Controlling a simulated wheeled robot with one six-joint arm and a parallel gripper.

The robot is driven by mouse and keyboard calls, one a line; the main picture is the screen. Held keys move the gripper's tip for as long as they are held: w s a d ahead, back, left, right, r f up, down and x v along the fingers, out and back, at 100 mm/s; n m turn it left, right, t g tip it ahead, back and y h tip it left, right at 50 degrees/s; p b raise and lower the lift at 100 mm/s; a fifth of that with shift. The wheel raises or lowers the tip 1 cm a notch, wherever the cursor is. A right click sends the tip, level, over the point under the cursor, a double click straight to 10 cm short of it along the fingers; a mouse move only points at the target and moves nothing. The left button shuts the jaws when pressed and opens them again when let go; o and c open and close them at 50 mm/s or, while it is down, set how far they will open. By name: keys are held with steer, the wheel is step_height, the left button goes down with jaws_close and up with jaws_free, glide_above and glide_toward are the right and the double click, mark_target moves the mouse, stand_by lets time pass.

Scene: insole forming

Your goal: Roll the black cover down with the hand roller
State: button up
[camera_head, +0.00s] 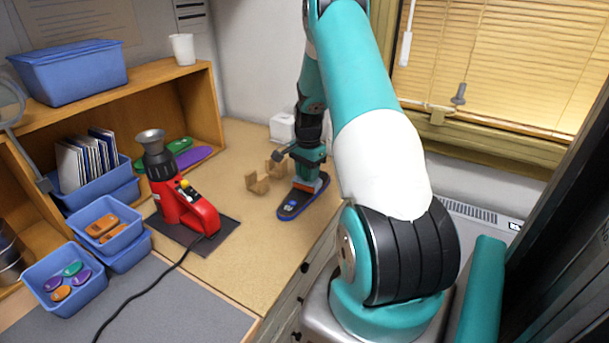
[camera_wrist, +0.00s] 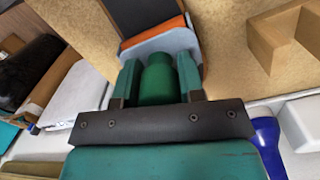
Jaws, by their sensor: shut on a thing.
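The insole stack (camera_head: 290,213) lies on the tan bench top, a long dark shape with a blue rim and a blue spot near its front end. Its black cover (camera_wrist: 142,14) shows in the wrist view, with an orange edge and a pale grey-blue layer at the near end. My gripper (camera_head: 308,165) is over the rear end of the insole, pointing down. In the wrist view its fingers are shut on a green cylinder (camera_wrist: 160,80), which looks like the hand roller's handle. The roller's rolling part is hidden, so I cannot tell whether it touches the cover.
Small wooden blocks (camera_head: 258,184) stand left of the insole. A red machine (camera_head: 190,213) with a black cable stands further left on a dark mat. Blue bins (camera_head: 67,281) and a wooden shelf fill the left side. A white box (camera_head: 283,128) stands behind my gripper.

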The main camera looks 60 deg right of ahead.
steer(key=shift+w+d+f, duration=0.15)
steer(key=shift+d, duration=1.45)
steer(key=shift+w+d+f, duration=0.1)
steer(key=shift+w+d, duration=0.05)
steer(key=shift+d, duration=1.45)
steer(key=shift+s+a+r+p, duration=0.15)
steer(key=shift+s+a+p, duration=0.15)
steer(key=shift+a, duration=2.4)
steer(key=shift+s+a+r+p, duration=0.25)
steer(key=shift+a+p, duration=0.1)
steer(key=shift+a, duration=2.3)
steer(key=shift+s+a+r+p, duration=0.1)
steer(key=shift+s+a+p, duration=0.2)
steer(key=shift+a, duration=2.4)
step_height(320, 180, up, 7)
steer(key=p, duration=0.5)
steer(key=shift+p, duration=0.3)
